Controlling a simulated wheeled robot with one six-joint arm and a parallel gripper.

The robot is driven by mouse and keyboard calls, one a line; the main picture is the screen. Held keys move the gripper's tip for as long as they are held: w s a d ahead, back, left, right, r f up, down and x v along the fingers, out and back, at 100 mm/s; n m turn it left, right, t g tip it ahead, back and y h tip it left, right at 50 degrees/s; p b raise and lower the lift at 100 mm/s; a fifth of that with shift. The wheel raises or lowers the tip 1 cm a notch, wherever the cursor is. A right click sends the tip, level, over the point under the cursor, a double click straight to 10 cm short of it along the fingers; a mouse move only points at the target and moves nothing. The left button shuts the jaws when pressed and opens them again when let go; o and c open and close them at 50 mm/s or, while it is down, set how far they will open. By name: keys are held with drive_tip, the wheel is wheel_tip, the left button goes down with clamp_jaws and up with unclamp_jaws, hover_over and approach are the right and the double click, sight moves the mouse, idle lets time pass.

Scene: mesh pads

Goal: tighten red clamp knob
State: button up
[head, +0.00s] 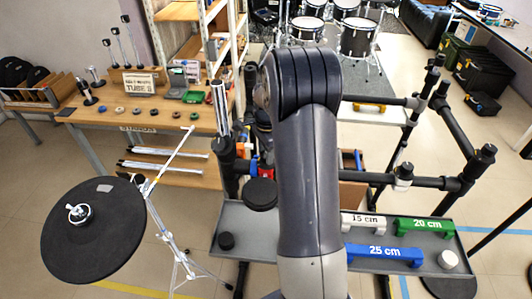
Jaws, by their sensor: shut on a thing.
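My arm link stands in the middle of the head view and hides much of what lies behind it. My gripper is not visible; it is probably behind the arm. A small red part (266,172) shows just left of the arm, by a black upright post with a silver top (219,108). It may be the red clamp knob, but it is too small and too covered to be sure. Whether anything touches it is hidden.
A grey tray (290,262) below holds a green 20 cm block (425,226), a blue 25 cm block (384,252) and a white 15 cm block (362,219). A black cymbal pad (95,240) is at left. Black rack tubes (455,125) stand at right.

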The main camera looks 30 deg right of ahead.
drive_tip(key=shift+m, duration=0.5)
drive_tip(key=o, duration=1)
wheel_tip(320, 180, up, 11)
drive_tip(key=b, duration=0.1)
drive_tip(key=shift+s+f, duration=0.1)
wheel_tip(320, 180, down, 11)
drive_tip(key=shift+r+p, duration=0.2)
drive_tip(key=shift+p, duration=0.25)
drive_tip(key=shift+f, duration=0.1)
